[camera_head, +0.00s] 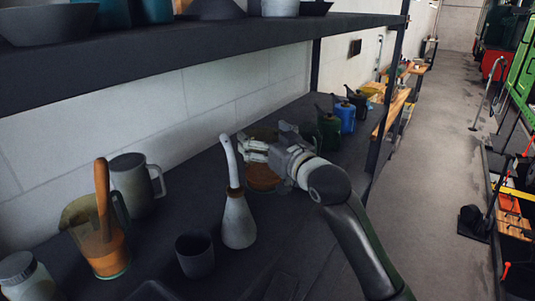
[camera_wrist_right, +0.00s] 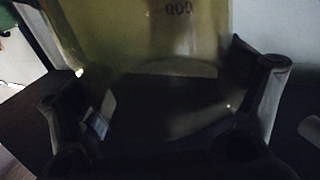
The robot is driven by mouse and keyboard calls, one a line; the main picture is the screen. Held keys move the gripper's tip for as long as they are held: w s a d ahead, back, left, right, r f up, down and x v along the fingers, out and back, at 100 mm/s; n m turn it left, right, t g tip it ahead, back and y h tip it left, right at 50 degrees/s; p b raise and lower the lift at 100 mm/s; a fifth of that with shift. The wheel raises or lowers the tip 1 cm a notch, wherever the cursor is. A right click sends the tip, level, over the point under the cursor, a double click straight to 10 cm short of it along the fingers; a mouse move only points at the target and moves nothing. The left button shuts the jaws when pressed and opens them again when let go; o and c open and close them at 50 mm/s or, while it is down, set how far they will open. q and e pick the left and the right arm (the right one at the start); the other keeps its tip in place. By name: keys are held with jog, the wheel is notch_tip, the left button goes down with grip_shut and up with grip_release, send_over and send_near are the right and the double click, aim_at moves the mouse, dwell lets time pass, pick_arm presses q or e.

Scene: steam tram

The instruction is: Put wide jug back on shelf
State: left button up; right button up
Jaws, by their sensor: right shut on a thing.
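My right gripper (camera_head: 256,150) is shut on a see-through, yellowish jug (camera_wrist_right: 165,35) with dark markings on its wall. The right wrist view shows its two fingers (camera_wrist_right: 165,110) on either side of the jug. In the head view the jug (camera_head: 263,178) shows orange-brown, partly hidden behind the gripper and a long-spouted can. I cannot tell whether its base touches the dark lower surface (camera_head: 190,165). The dark upper shelf (camera_head: 200,50) runs across the top left. My left gripper is not in view.
The pale spouted can (camera_head: 238,222) stands close in front of the held jug. A dark cup (camera_head: 195,256), an amber jug (camera_head: 108,262) with a wooden handle in it, and a grey mug (camera_head: 133,188) stand left. Green (camera_head: 328,132) and blue (camera_head: 345,116) cans stand behind right.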

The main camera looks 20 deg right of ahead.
jog(key=shift+f, duration=0.4)
jog(key=shift+w+f, duration=0.15)
jog(key=shift+f, duration=0.25)
notch_tip(320, 180, down, 3)
jog(key=shift+w+a+f+p, duration=0.15)
jog(key=shift+f+p, duration=0.05)
jog(key=shift+p, duration=0.35)
jog(key=shift+f, duration=0.2)
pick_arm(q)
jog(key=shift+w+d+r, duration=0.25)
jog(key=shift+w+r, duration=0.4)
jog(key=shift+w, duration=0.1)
pick_arm(e)
jog(key=shift+f, duration=0.2)
jog(key=o, duration=1.2)
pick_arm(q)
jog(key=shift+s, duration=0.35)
